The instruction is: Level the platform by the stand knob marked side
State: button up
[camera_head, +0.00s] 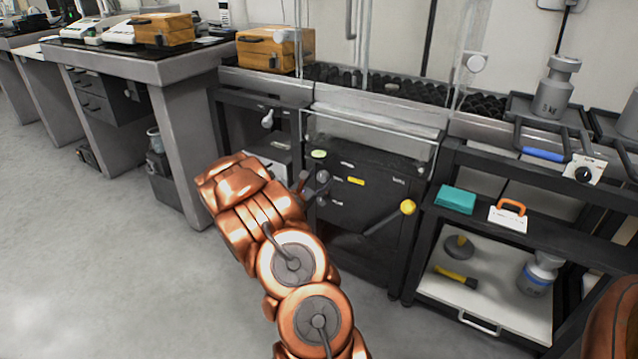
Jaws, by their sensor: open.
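My copper-coloured arm reaches up from the bottom middle. My gripper (312,187) is at the left part of a black cabinet front (375,190), open, small and partly merged with the dark panel. Small grey round knobs sit close to its fingers; I cannot tell whether they touch. A pale green round disc (319,154), possibly a level, lies just above. Small labels, one yellow (355,181), are on the panel, too small to read. A black knob on a white plate (584,171) is on the right stand. Which knob is marked side cannot be read.
A lever with a yellow ball (408,207) sticks out right of my gripper. A clear glass screen (365,140) stands above the panel. A black shelf cart at right holds weights, including a large grey weight (554,88), and a teal box (455,199). The floor at left is clear.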

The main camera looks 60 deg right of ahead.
jog(key=c, duration=1.1)
jog(key=shift+c, duration=0.2)
jog(key=shift+r+p, duration=0.15)
jog(key=shift+p, duration=0.6)
jog(key=shift+r+n+p, duration=0.1)
jog(key=shift+n+p, duration=0.6)
jog(key=shift+p, duration=0.35)
jog(key=n+p, duration=0.2)
jog(key=p, duration=0.1)
jog(key=shift+n+p, duration=0.7)
jog(key=shift+n, duration=0.4)
jog(key=shift+f+n, duration=0.3)
jog(key=shift+n, duration=0.6)
jog(key=shift+n+p, duration=0.3)
